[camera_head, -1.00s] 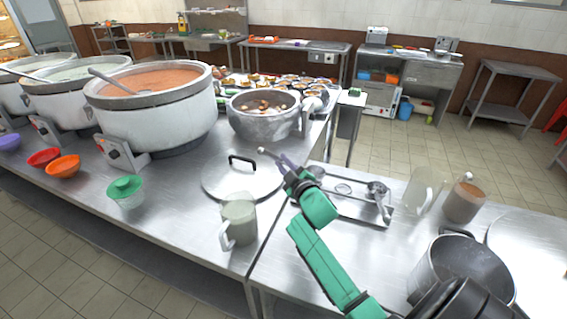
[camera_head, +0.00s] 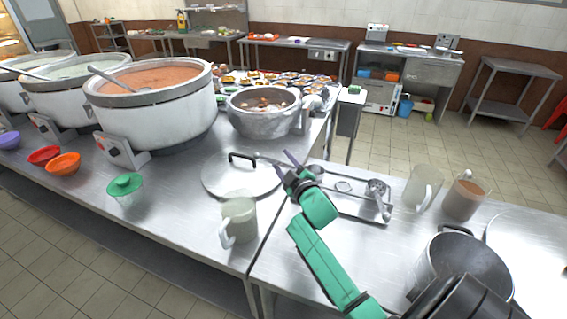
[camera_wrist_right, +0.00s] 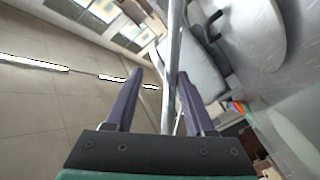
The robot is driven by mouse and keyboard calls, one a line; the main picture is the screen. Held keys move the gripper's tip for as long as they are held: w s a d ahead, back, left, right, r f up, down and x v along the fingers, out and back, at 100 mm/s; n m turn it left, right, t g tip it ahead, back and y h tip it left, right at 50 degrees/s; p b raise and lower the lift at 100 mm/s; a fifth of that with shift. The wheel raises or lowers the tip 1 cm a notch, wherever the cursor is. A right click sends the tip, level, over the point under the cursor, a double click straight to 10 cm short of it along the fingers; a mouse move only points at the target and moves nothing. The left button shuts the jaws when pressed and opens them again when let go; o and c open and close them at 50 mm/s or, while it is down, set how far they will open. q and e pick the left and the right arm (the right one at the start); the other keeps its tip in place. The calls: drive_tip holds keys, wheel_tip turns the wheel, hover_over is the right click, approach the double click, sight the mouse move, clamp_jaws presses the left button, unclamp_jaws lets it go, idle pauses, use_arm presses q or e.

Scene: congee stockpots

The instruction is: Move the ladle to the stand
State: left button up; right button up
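A steel ladle lies with its thin handle (camera_head: 270,159) pointing left past the lid; my right gripper partly covers it. Its bowl end appears to be at the metal stand (camera_head: 350,207), a low steel tray. My right gripper (camera_head: 287,164) is over the left end of the stand, fingers spread. In the right wrist view the ladle handle (camera_wrist_right: 173,55) runs between the two open fingers (camera_wrist_right: 160,98), with gaps beside it. Another ladle-like utensil (camera_head: 379,192) rests at the stand's right end. My left gripper is not in view.
A pot lid (camera_head: 240,180) and a mug (camera_head: 239,222) are left of my right arm. A glass jug (camera_head: 423,188), a brown-filled mug (camera_head: 465,198) and a steel pot (camera_head: 463,268) stand right. Large stockpots (camera_head: 160,115) line the left counter.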

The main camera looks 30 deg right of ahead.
drive_tip(key=s+a+b, duration=0.2)
drive_tip(key=s, duration=1.2)
drive_tip(key=shift+s+a+r, duration=0.2)
drive_tip(key=shift+r, duration=0.05)
